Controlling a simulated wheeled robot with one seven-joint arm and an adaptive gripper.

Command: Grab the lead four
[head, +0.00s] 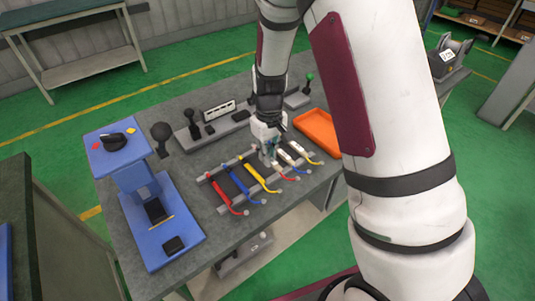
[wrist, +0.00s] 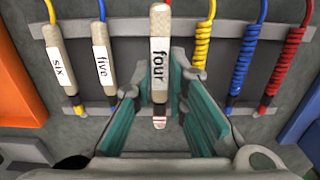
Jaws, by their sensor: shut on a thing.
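Lead four (wrist: 159,60) has a beige sleeve with a white label reading "four" and a thin tip with red marks. It stands near the middle of the wrist view. My gripper (wrist: 162,85) has its teal-padded fingers on either side of this lead and is shut on it. In the head view my gripper (head: 269,152) is at the rack on the grey table and hides most of the lead. Leads five (wrist: 103,60) and six (wrist: 60,62) lie on the rack (wrist: 125,22), left of lead four in the wrist view.
Coiled yellow (wrist: 202,45), blue (wrist: 243,65) and red (wrist: 283,72) leads lie on the rack's other side. An orange tray (head: 318,133) is close right of my gripper. A blue fixture (head: 160,215) and blue board (head: 112,160) stand left. Black devices (head: 200,127) line the back.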

